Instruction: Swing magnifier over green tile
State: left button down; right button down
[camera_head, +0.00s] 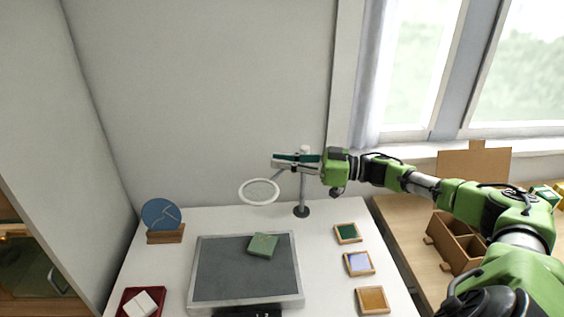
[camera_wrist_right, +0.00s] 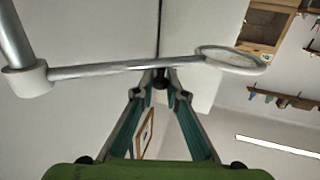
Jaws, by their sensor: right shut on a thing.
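The magnifier has a white-rimmed round lens (camera_head: 260,191) on a thin metal arm from an upright post (camera_head: 302,190) at the table's back. My right gripper (camera_head: 282,161) is shut on the magnifier arm. In the right wrist view the fingertips (camera_wrist_right: 161,86) meet at the rod, between the post collar and the lens ring (camera_wrist_right: 232,60). The green tile (camera_head: 263,245), with thin gold seams, lies tilted on a grey mat (camera_head: 220,275). In the head view the lens appears above the mat's back edge, behind the tile. My left gripper is not in view.
Three small wooden trays, green (camera_head: 347,233), lavender (camera_head: 359,263) and amber (camera_head: 372,300), line the table's right side. A blue disc (camera_head: 161,214) on a wooden stand is at the left. A red tray (camera_head: 128,308) with a white block is front left.

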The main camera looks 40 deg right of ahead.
jog(key=shift+r, duration=0.1)
jog(key=c, duration=2.1)
grip_release()
jog(key=shift+s+d, duration=0.1)
jog(key=v, duration=1.2)
